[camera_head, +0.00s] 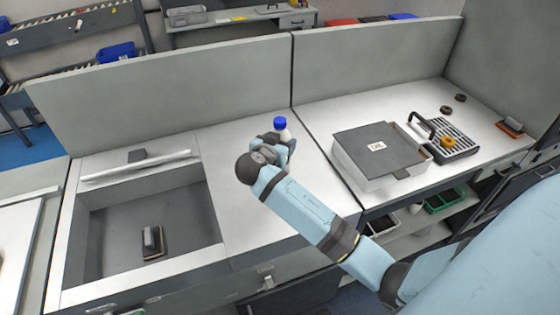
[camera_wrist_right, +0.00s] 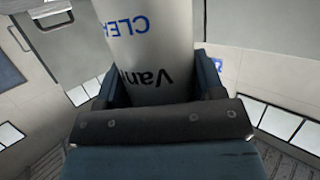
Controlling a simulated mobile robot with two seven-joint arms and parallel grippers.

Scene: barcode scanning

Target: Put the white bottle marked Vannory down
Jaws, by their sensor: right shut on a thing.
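The white bottle marked Vannory (camera_head: 285,135) has a blue cap and shows behind my right wrist in the head view. In the right wrist view the bottle (camera_wrist_right: 150,40) fills the gap between my fingers, with "Vann" and blue "CLE" lettering upside down. My right gripper (camera_head: 279,145) is shut on the bottle above the white worktop (camera_head: 255,215), near the back panel. My wrist hides the bottle's lower part, so I cannot tell whether its base touches the worktop. My left gripper is not in view.
A sunken sink-like bay (camera_head: 115,225) with a dark brush-like block (camera_head: 152,241) lies left. A grey lidded box (camera_head: 378,150) and a slotted tray (camera_head: 450,140) stand right. Grey panels (camera_head: 180,70) close off the back. The worktop in front of my gripper is bare.

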